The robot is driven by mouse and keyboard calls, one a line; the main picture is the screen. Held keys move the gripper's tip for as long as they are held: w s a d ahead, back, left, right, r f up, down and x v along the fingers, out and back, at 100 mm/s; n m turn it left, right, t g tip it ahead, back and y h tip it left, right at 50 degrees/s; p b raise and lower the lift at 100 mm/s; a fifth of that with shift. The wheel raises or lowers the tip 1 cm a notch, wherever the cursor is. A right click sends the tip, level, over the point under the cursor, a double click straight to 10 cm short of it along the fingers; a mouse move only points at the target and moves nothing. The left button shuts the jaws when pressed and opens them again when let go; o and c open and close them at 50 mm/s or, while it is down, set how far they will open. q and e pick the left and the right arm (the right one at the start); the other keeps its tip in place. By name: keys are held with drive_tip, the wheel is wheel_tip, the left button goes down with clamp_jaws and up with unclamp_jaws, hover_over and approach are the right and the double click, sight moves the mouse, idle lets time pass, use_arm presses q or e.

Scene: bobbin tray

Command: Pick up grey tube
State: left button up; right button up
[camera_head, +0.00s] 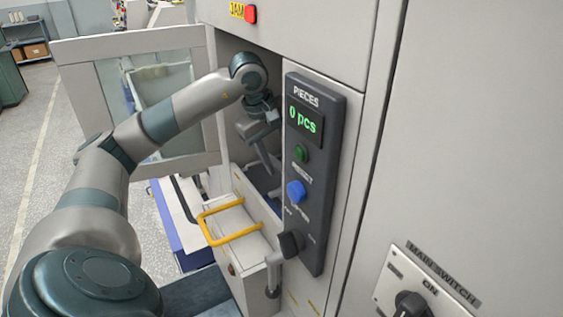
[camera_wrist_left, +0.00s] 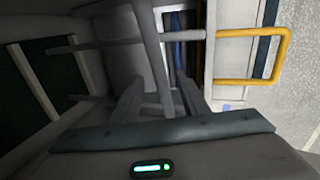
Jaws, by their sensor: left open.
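My left gripper (camera_head: 264,152) reaches through the machine's open doorway; the frame partly hides it. In the left wrist view, its two fingers (camera_wrist_left: 160,88) are apart. A long grey rod (camera_wrist_left: 151,42), perhaps the grey tube, runs from the top edge down between the fingers in the picture. I cannot tell whether it touches them. Other grey bars (camera_wrist_left: 95,44) run sideways at the left of that view. I cannot pick out the tube surely in the head view. My right gripper is out of view.
A drawer with a yellow handle (camera_head: 228,236) lies below the gripper; the handle also shows in the wrist view (camera_wrist_left: 284,55). A dark control panel (camera_head: 310,170) reading "0 pcs" borders the opening at right.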

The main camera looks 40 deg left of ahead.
use_arm(q)
drive_tip(key=shift+w+f, duration=0.15)
drive_tip(key=shift+f, duration=0.35)
clamp_jaws()
